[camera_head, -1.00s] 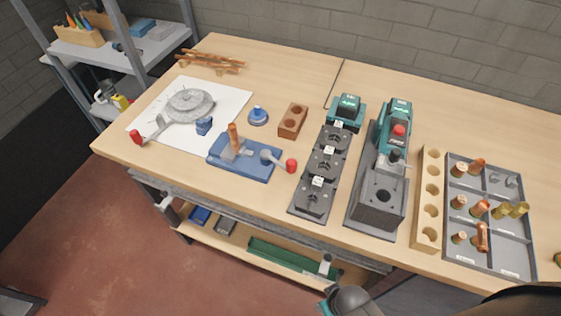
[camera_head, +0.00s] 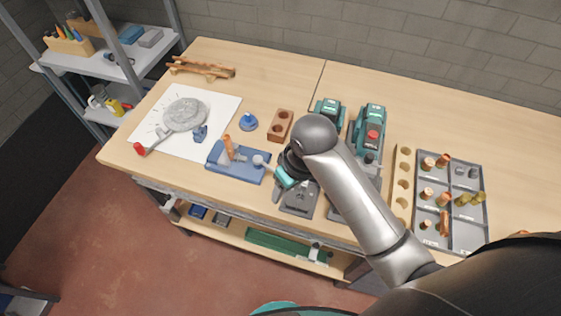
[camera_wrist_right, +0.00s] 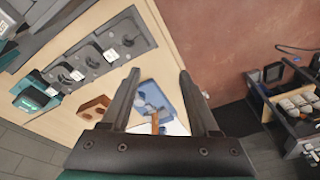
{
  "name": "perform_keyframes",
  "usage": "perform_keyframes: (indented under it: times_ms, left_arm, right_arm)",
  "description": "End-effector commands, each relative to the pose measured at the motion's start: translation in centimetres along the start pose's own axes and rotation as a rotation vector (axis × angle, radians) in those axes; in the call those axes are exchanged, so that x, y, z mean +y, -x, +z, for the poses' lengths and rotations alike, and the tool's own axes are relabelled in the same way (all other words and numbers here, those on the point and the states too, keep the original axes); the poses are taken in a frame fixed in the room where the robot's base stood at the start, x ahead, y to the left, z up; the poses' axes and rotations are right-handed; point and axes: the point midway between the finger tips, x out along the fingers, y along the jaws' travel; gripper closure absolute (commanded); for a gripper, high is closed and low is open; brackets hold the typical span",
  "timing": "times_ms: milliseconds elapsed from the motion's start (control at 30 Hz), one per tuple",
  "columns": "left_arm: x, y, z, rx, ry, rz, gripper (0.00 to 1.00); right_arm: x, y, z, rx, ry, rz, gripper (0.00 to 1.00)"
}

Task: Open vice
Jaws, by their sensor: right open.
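The vice is a blue block (camera_head: 236,164) on the front left part of the bench. A copper-coloured tube (camera_head: 228,147) stands in it, and a grey lever (camera_head: 259,160) is at its right end. The lever's red knob is hidden behind my right gripper in the head view. My right gripper (camera_head: 279,187) is just right of the vice, above the bench. In the right wrist view its two fingers (camera_wrist_right: 159,76) are wide apart and empty, with the blue vice (camera_wrist_right: 172,98) seen beyond, between them. My left gripper is not in view.
A row of dark fixtures (camera_head: 299,200) lies right of the vice, partly under my right arm. A brown block (camera_head: 280,125) and a blue-topped round item (camera_head: 248,122) stand behind. A grey disc bender (camera_head: 184,114) on white paper is left. A parts tray (camera_head: 468,236) is right.

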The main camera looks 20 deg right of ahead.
Motion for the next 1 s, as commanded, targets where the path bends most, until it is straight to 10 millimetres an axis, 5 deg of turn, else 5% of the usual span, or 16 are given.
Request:
perform_keyframes:
  times_ms: [300, 633, 767, 1000]
  left_arm:
    - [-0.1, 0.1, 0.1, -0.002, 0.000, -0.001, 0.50]
    - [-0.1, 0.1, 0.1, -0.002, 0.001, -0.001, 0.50]
    - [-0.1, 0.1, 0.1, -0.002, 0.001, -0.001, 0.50]
    - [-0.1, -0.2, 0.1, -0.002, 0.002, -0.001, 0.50]
  right_arm:
    - [3.1, 3.1, -7.5, -0.120, 0.100, 0.021, 0.39]
    - [5.1, 5.5, -10.2, -0.187, 0.118, 0.041, 0.39]
    - [5.2, 4.5, -10.1, -0.191, 0.117, 0.041, 0.39]
    - [5.4, 0.0, -9.1, -0.193, 0.117, 0.041, 0.39]
